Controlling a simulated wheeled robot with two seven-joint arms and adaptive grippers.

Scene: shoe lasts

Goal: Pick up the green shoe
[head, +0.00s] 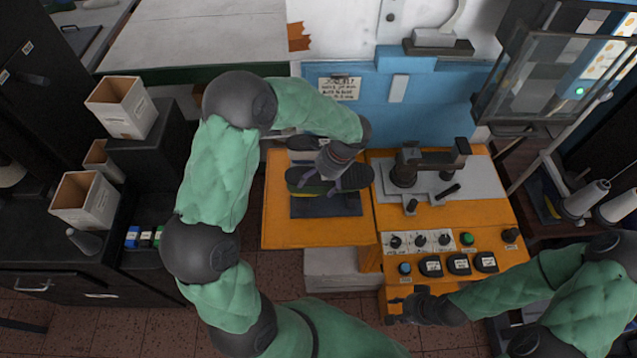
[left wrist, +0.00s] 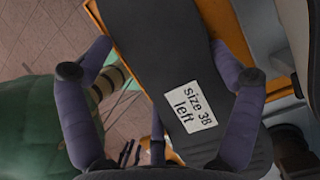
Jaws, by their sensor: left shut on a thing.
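The green shoe (head: 308,187) is in the head view, over a dark mat (head: 325,206) on the orange bench. Its dark sole (left wrist: 165,65) faces up and fills the middle of the left wrist view, with a white label reading "size 38 left". My left gripper (head: 335,184) is shut on the shoe, one purple finger on each side of it, also seen in the left wrist view (left wrist: 165,105). I cannot tell whether the shoe touches the mat. My right gripper (head: 402,306) is at the bench's front edge, away from the shoe; its jaws are unclear.
A dark shoe-like object (head: 305,142) lies behind the green shoe. A clamp machine (head: 425,168) and a panel of knobs and buttons (head: 445,245) stand to the right. White boxes (head: 122,107) are at the left. The orange bench (head: 285,232) is bare in front of the mat.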

